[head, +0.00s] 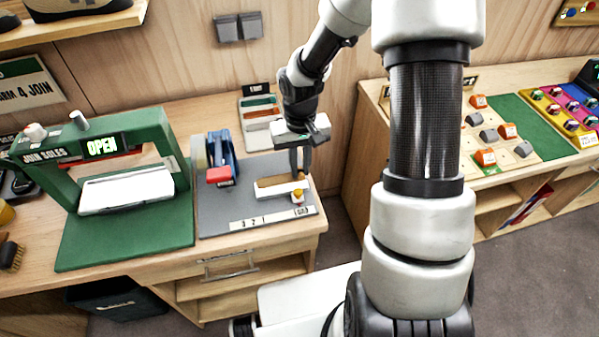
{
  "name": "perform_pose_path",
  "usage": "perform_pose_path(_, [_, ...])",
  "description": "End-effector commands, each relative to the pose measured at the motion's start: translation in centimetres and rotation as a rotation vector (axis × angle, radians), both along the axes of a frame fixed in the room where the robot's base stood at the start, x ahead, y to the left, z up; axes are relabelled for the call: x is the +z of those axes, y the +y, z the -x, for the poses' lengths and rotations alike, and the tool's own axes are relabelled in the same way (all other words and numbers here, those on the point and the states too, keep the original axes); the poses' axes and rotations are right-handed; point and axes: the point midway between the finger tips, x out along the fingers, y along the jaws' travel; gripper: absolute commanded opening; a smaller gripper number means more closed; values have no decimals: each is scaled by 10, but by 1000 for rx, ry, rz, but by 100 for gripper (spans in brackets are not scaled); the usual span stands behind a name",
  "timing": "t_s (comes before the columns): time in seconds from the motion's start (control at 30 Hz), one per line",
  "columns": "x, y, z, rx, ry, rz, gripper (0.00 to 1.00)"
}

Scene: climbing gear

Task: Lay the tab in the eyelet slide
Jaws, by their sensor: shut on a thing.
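My gripper (300,168) is over the right part of a grey work mat on the left bench. It points down and its fingers are shut on what I take to be the tab, which is too small and dark to make out between them. The eyelet slide (268,196) seems to be the low white-and-tan piece on the mat, just below and left of the fingertips. A small orange-yellow knob (298,195) is at its right end, close under the fingers. I cannot tell whether the fingers touch the slide.
A blue tool with a red end (219,175) stands left on the grey mat (212,222). A green machine with an OPEN sign (150,128) is farther left. A rack of coloured strips (260,122) lies behind. A second bench with a green mat is at right.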

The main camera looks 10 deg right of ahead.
Motion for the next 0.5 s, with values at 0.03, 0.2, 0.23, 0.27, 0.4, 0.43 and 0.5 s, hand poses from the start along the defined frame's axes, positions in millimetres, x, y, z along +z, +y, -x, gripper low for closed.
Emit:
perform_pose_path(0.03, [-10, 0, 1, 0, 6, -1, 0])
perform_pose_path(0.2, [-26, 0, 1, 0, 2, 0, 0])
perform_pose_path(0.23, [-26, 0, 0, -1, 2, 0, 0])
perform_pose_path(0.27, [-25, 0, 0, -1, 1, 0, 0])
perform_pose_path(0.4, [-26, 0, 0, -1, 1, 0, 0])
perform_pose_path(0.43, [-26, 0, 0, -1, 1, 0, 0])
perform_pose_path(0.5, [-29, 0, 0, -1, 1, 0, 0])
